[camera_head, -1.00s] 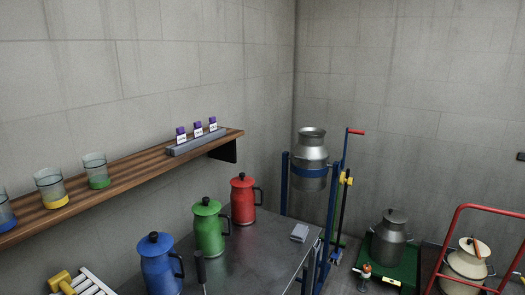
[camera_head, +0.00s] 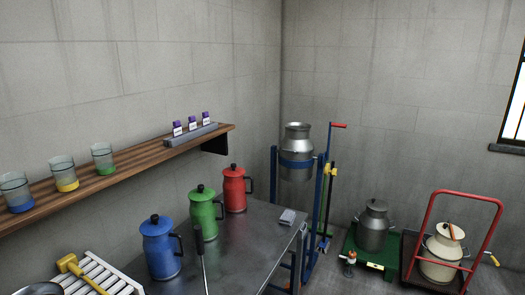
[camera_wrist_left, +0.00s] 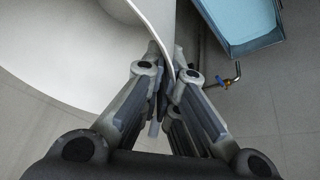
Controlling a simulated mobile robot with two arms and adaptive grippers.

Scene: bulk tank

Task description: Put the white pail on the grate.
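In the left wrist view a large smooth white curved wall with a thin rim, apparently the white pail (camera_wrist_left: 65,45), fills the upper left. My left gripper (camera_wrist_left: 168,78) has its fingers close together on either side of this rim and looks shut on it. Most of the pail is outside the view, and it does not show in the head view. No floor grate is identifiable; a white slatted rack (camera_head: 104,278) lies at the lower left of the head view, and I cannot tell whether it is the grate. My right gripper is not in view.
A blue basin (camera_wrist_left: 240,22) and brass tap (camera_wrist_left: 226,81) are near the left gripper, above grey floor. The steel table (camera_head: 240,240) holds blue, green and red jugs. A red-handled trolley (camera_head: 432,210) with a cream can (camera_head: 440,262) stands at the right.

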